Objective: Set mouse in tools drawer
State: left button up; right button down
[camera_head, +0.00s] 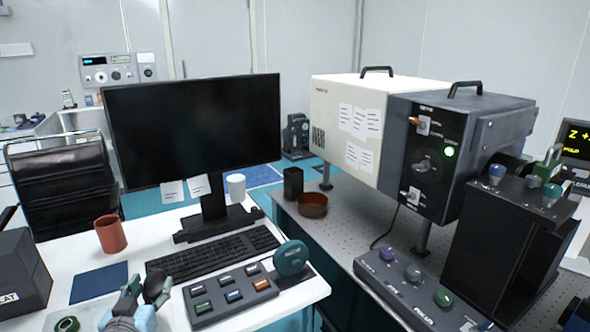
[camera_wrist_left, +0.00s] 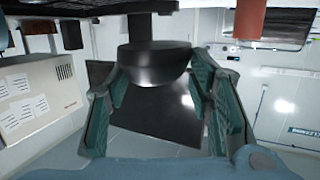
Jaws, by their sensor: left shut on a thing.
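My left gripper (camera_head: 143,286) is over the white desk at the lower left of the head view, left of the keyboard. It is shut on the dark, rounded mouse (camera_head: 158,285). In the left wrist view the mouse (camera_wrist_left: 155,65) sits between the two teal-padded fingers of my left gripper (camera_wrist_left: 158,85). The wrist picture looks upside down. I cannot make out an open tools drawer in either view. My right gripper is not in view.
The desk (camera_head: 155,243) holds a monitor (camera_head: 195,130), keyboard (camera_head: 215,255), red-brown cup (camera_head: 110,234), blue pad (camera_head: 99,282) and button panel (camera_head: 232,292). A dark box (camera_head: 22,270) stands at the left. An optical table (camera_head: 345,215) with instruments is on the right.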

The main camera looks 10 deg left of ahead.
aim_at(164, 327)
pick_arm(q)
jog(key=shift+f, duration=0.4)
notch_tip(164, 327, down, 8)
jog(key=b, duration=0.4)
jog(key=shift+f, duration=0.5)
jog(key=shift+r, duration=0.1)
jog(key=shift+f, duration=0.25)
jog(key=o, duration=1.2)
